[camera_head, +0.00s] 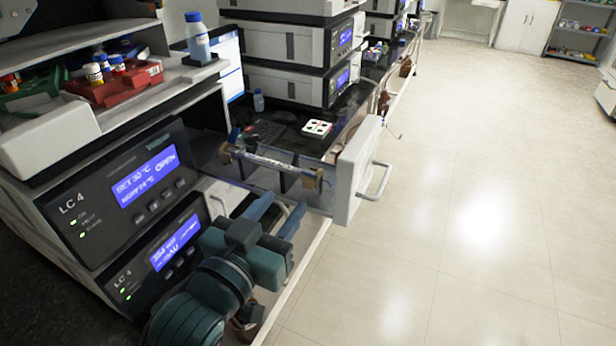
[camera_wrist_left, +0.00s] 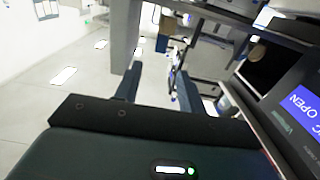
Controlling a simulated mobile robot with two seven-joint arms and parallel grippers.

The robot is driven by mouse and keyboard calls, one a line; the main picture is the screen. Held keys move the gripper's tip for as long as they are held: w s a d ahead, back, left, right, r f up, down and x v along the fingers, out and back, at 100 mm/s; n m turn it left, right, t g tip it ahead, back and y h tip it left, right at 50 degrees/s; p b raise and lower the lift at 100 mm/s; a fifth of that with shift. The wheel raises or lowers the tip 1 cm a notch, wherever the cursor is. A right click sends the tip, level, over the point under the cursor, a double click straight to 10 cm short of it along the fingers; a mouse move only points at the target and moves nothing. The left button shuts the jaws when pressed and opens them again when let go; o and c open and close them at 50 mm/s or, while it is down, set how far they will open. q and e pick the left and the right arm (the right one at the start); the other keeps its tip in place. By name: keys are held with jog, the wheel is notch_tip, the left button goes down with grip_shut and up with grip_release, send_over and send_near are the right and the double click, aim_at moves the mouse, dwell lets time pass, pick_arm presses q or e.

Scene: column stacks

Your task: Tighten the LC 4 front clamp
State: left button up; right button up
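The upper LC 4 unit (camera_head: 130,190) stands at the left, and its display reads OPEN. Its drawer is pulled out, with a white front panel (camera_head: 352,172) and a bar handle. A thin column (camera_head: 268,162) lies across the drawer between two tan clamps. The front clamp (camera_head: 314,179) is close behind the front panel; whether it is tight cannot be told. My left gripper (camera_head: 285,204) is below and in front of the column, apart from the clamp. In the wrist view its two fingers (camera_wrist_left: 160,70) are spread, with nothing visibly gripped. My right gripper is not in view.
A lower LC 4 unit (camera_head: 165,258) sits beneath. Red tray (camera_head: 115,84) and a blue-capped bottle (camera_head: 197,40) stand on top. More stacked instruments (camera_head: 300,50) line the bench behind. The floor (camera_head: 480,200) at the right is clear.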

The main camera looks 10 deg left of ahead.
aim_at(311, 176)
pick_arm(q)
jog(key=p+x, duration=0.1)
jog(key=x, duration=0.9)
jog(key=shift+w+f, duration=0.1)
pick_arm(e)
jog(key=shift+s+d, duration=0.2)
